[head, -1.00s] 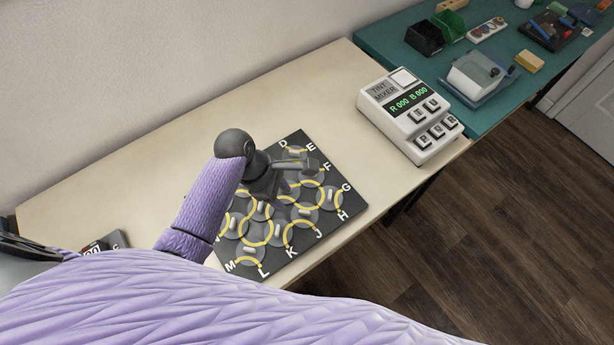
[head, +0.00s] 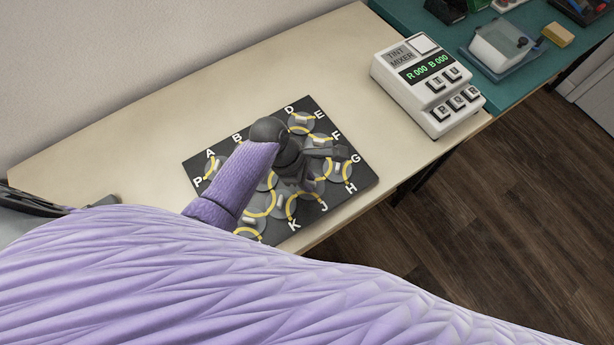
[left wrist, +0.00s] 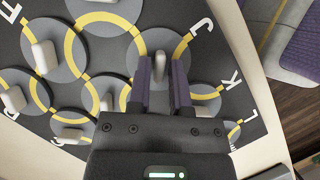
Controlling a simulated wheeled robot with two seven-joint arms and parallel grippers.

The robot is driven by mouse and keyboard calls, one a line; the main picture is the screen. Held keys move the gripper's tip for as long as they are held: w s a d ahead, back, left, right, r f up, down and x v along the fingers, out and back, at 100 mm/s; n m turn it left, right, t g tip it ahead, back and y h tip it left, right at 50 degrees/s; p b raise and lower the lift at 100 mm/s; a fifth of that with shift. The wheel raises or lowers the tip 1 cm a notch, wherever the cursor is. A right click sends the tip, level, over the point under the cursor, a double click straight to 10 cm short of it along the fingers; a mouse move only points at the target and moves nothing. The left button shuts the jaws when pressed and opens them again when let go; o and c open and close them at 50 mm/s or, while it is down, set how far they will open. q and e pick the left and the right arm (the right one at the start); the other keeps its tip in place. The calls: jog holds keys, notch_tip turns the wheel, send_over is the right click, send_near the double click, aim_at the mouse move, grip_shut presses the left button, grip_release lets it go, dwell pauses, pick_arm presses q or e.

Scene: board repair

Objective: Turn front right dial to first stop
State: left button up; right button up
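The dark square board (head: 366,180) lies on the bench and carries several round grey dials with white knobs, yellow arcs and letters around its rim. My left gripper (head: 312,184) is low over the board's front right part and hides some dials in the head view. In the left wrist view its two fingers (left wrist: 161,88) stand apart, one on each side of a white knob (left wrist: 159,64) on the dial beside the letter J. A narrow gap shows beside the knob; I cannot tell whether either finger touches it. My right gripper is not in view.
The white tint mixer (head: 428,88) stands on the bench right of the board, its display reading R 000 B 000. Bare beige bench top (head: 120,150) is free behind and left of the board.

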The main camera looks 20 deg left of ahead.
pick_arm(q)
grip_shut()
jog(key=shift+m, duration=0.4)
jog(key=shift+w+r+m+g+p, duration=0.1)
jog(key=shift+m+g+p, duration=0.55)
jog(key=shift+m, duration=0.45)
jog(key=m+g, duration=0.1)
jog(key=m, duration=0.2)
jog(key=shift+w+m, duration=0.1)
jog(key=shift+m, duration=0.2)
jog(key=m+g+y, duration=0.1)
jog(key=m, duration=0.2)
jog(key=m+g+y, duration=0.1)
jog(key=m, duration=0.2)
jog(key=shift+w+d+b, duration=0.1)
jog(key=shift+b, duration=0.2)
jog(key=m+y, duration=0.1)
jog(key=m, duration=0.4)
jog(key=shift+d+g+y+b, duration=0.15)
jog(key=shift+g+y+b, duration=0.2)
jog(key=shift+y+b, duration=0.05)
jog(key=shift+m, duration=0.3)
